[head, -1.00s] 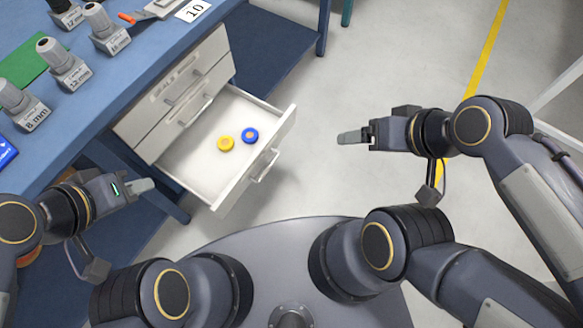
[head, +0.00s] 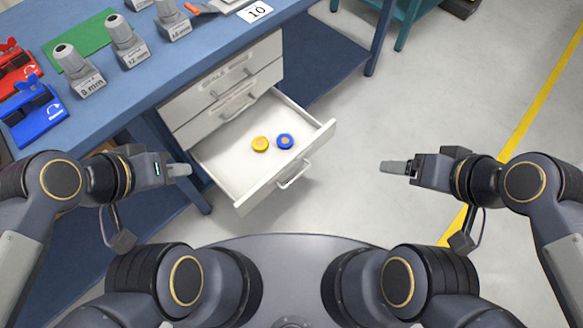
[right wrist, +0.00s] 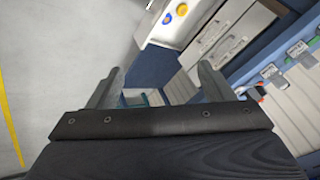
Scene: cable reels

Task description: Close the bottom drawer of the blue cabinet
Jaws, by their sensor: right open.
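The bottom drawer (head: 235,163) is pulled out of a white drawer unit (head: 215,106) set under a blue workbench; the unit's own front looks white, not blue. The drawer holds a yellow ring (head: 260,144) and a blue ring (head: 285,141), and has a bar handle (head: 293,176) on its front. The drawer (right wrist: 158,32) also shows at the top of the right wrist view. My left gripper (head: 180,170) is just left of the drawer's side, seen edge-on, so its opening is unclear. My right gripper (head: 392,167) is open and empty, right of the drawer front, apart from it.
The blue workbench (head: 185,58) carries grey labelled blocks (head: 125,42), a green mat (head: 80,47), and red (head: 17,66) and blue (head: 35,112) devices. The drawers above are shut. Grey floor (head: 365,110) is clear between the drawer front and my right gripper.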

